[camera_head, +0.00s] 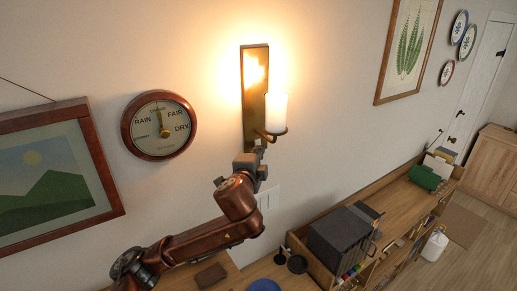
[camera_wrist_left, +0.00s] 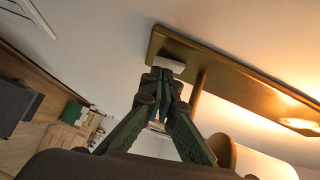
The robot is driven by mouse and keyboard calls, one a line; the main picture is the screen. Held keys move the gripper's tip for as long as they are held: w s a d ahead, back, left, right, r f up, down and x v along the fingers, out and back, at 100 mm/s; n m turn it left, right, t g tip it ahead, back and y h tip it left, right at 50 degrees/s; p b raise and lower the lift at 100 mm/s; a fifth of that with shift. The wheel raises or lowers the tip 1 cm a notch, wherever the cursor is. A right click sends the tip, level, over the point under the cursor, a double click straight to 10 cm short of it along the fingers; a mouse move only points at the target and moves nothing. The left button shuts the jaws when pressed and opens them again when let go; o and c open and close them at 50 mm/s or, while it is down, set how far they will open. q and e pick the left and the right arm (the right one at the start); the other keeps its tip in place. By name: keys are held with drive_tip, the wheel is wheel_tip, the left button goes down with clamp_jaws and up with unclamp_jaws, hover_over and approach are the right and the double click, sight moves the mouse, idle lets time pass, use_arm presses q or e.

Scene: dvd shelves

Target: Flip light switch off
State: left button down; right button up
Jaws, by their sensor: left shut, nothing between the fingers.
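A lit brass wall sconce (camera_head: 255,95) with a white candle (camera_head: 277,112) hangs on the wall; its brass backplate (camera_wrist_left: 235,75) crosses the left wrist view. A small white block (camera_wrist_left: 171,65), perhaps a switch, sits at the backplate's lower end. My left gripper (camera_head: 260,151) is shut and empty just below the sconce. In the left wrist view its fingertips (camera_wrist_left: 165,76) are right by the white block; I cannot tell whether they touch. A white wall switch plate (camera_head: 268,198) lies below, partly hidden by my left arm. My right gripper is not in view.
A round weather dial (camera_head: 159,125) and a framed landscape (camera_head: 52,180) hang left of the sconce. A framed fern picture (camera_head: 408,50) hangs right. Below is a wooden shelf unit (camera_head: 405,200) with dark boxes (camera_head: 342,238). The wall between sconce and fern picture is clear.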

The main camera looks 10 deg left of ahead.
use_arm(q)
drive_tip(key=shift+w+f, duration=0.1)
drive_tip(key=shift+w, duration=0.15)
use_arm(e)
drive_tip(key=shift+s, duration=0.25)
use_arm(q)
drive_tip(key=s+d+f+b, duration=0.1)
drive_tip(key=s+b, duration=0.1)
drive_tip(key=s, duration=0.4)
drive_tip(key=s+d+f+m+t+b, duration=0.1)
drive_tip(key=s+b, duration=0.2)
drive_tip(key=s, duration=0.3)
drive_tip(key=shift+s+d, duration=0.3)
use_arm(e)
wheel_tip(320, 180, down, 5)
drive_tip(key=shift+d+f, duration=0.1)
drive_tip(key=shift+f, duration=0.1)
